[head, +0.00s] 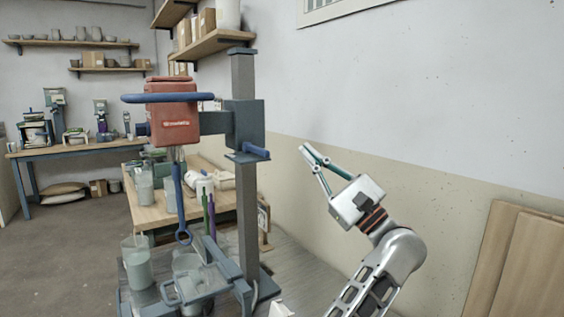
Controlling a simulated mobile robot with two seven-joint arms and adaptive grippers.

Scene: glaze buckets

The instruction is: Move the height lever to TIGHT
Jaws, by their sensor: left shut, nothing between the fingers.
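A mixer stand has a red motor head (172,112) on a grey column (246,205). A dark carriage block (245,122) clamps round the column. A short blue lever (257,151), which looks like the height lever, sticks out low on the carriage, pointing right. I cannot read any TIGHT marking. My left gripper (306,149) is shut and empty, to the right of the lever, with a gap between them in the picture. Its fingers point up and left. My right gripper is not in view.
A blue bar handle (168,98) crosses the motor head. Buckets (137,264) and a grey clamp frame (205,287) stand at the mixer's foot. A wooden table (150,212) with jars is behind. Wooden boards (522,262) lean at the right wall.

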